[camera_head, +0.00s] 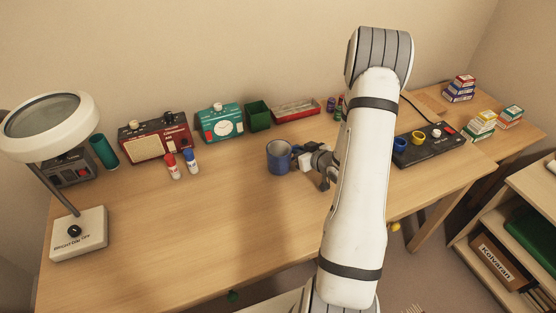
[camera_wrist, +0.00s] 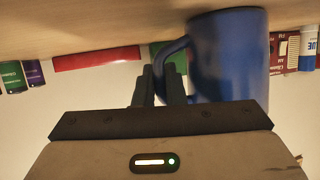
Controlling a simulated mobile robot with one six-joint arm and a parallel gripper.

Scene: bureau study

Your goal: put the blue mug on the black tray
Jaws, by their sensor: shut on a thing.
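The blue mug (camera_head: 279,158) is upright at the middle of the desk, with its handle towards my gripper. My gripper (camera_head: 301,156) comes from the right and is shut on the handle. In the wrist view, which is upside down, the mug (camera_wrist: 230,55) fills the right of centre and my gripper's fingers (camera_wrist: 160,72) are at its handle. I cannot tell whether the mug's base touches the desk. A black flat tray-like thing (camera_head: 452,145) lies on the right of the desk, bearing a blue and a yellow ring and other small parts; my arm is left of it.
Red and blue-capped bottles (camera_head: 173,167), a red radio (camera_head: 156,140), a teal clock device (camera_head: 220,124), a green box (camera_head: 258,116) and a red tray (camera_head: 297,111) stand along the back. A magnifier lamp (camera_head: 80,235) stands left. The desk's front middle is clear.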

